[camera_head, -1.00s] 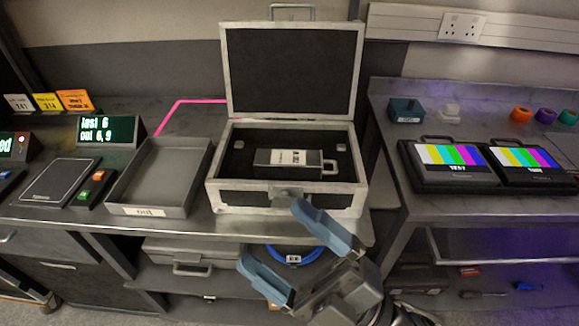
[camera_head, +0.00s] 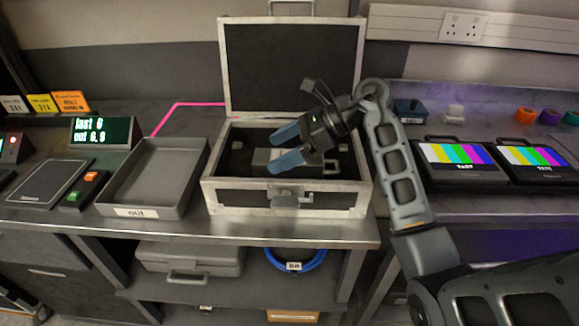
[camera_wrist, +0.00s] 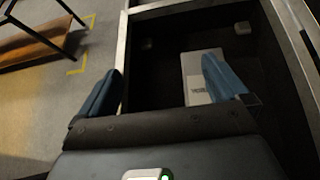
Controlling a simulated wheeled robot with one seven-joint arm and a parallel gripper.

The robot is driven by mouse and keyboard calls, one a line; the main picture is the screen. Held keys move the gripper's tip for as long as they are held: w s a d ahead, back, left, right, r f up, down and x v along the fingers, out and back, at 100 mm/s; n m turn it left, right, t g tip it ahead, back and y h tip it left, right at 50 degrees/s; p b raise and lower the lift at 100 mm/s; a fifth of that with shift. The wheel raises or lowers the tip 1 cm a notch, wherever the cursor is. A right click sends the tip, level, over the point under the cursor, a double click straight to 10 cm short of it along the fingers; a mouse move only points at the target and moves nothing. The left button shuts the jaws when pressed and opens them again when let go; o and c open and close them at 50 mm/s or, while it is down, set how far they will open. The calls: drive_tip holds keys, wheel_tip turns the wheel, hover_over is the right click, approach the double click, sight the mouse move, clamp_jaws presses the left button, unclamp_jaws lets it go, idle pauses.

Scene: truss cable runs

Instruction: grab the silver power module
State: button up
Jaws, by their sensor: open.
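The silver power module (camera_head: 262,157) lies in the dark interior of the open metal case (camera_head: 287,200), partly hidden behind my gripper in the head view. My gripper (camera_head: 279,150) is open with two blue fingers, over the case opening and close to the module. In the wrist view the module (camera_wrist: 196,72) lies beside and partly behind the right finger, and my gripper (camera_wrist: 158,85) has nothing between its fingers. The left finger there is over the case's rim. I cannot tell how high the fingers are above the module.
The case's raised lid (camera_head: 290,70) stands behind my gripper. A grey tray labelled "out" (camera_head: 150,212) is left of the case. Two screens with colour bars (camera_head: 455,165) are on the right bench. A blue cable coil (camera_head: 295,262) lies on the shelf below.

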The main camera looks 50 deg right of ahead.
drive_tip(key=d+h, duration=0.1)
drive_tip(key=d, duration=0.1)
drive_tip(key=s+d+g, duration=0.1)
drive_tip(key=d, duration=0.2)
drive_tip(key=s+d+h, duration=0.1)
drive_tip(key=d, duration=0.2)
drive_tip(key=shift+f+h, duration=0.3)
drive_tip(key=shift+f, duration=0.1)
drive_tip(key=shift+w+f, duration=0.1)
drive_tip(key=shift+f, duration=0.1)
drive_tip(key=p+x, duration=0.1)
drive_tip(key=x, duration=0.6)
drive_tip(key=shift+d+f+p, duration=0.1)
drive_tip(key=shift+f+p, duration=0.2)
drive_tip(key=shift+p, duration=0.05)
drive_tip(key=shift+c, duration=0.3)
drive_tip(key=c, duration=1.5)
